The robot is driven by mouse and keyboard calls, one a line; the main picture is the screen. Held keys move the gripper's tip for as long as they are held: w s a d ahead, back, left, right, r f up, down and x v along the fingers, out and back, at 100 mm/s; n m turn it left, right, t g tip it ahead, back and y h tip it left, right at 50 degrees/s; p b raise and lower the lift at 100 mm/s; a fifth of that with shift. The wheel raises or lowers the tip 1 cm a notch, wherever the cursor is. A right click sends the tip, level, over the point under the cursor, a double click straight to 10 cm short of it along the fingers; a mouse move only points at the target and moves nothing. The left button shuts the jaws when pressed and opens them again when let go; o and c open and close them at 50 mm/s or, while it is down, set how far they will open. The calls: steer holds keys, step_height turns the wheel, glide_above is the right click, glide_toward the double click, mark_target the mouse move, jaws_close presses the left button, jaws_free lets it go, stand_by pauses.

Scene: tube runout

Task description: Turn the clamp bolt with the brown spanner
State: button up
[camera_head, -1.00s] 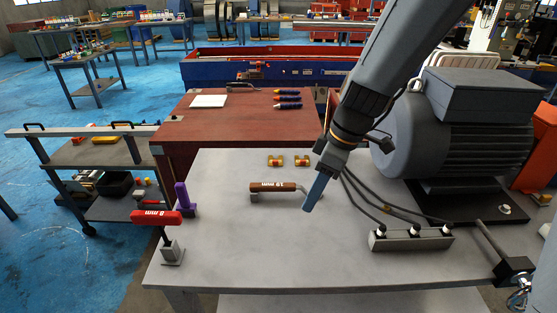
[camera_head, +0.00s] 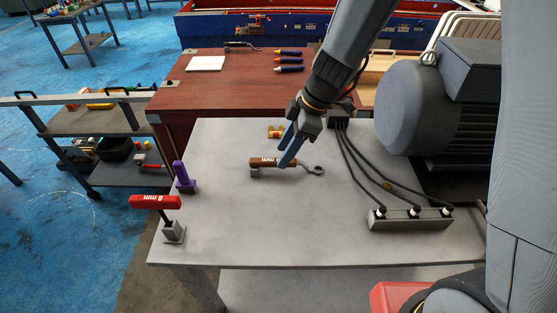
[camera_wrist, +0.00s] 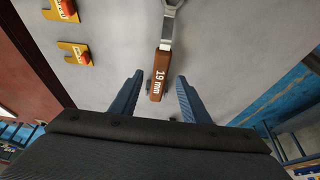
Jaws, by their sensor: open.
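The brown spanner (camera_head: 268,162) lies on the grey table, its handle to the left and its metal ring end to the right. In the wrist view its handle (camera_wrist: 158,75), marked 19 mm, lies between the two blue fingers, with a visible gap on each side. My gripper (camera_head: 286,160) is open and points down at the handle; it also shows in the wrist view (camera_wrist: 160,78). I cannot tell how far the fingertips are above the table. I cannot make out the clamp bolt in the current views.
A red-handled 6 mm tool (camera_head: 155,202) and a purple piece (camera_head: 183,177) stand at the table's left. A block with several cables (camera_head: 410,218) and a large grey motor (camera_head: 425,112) are on the right. The table's front middle is clear.

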steer(key=shift+x, duration=1.25)
jaws_close()
steer(key=shift+r, duration=0.2)
step_height(320, 180, up, 10)
steer(key=b, duration=0.2)
steer(key=shift+f, duration=0.15)
steer(key=c, duration=0.8)
jaws_free()
jaws_close()
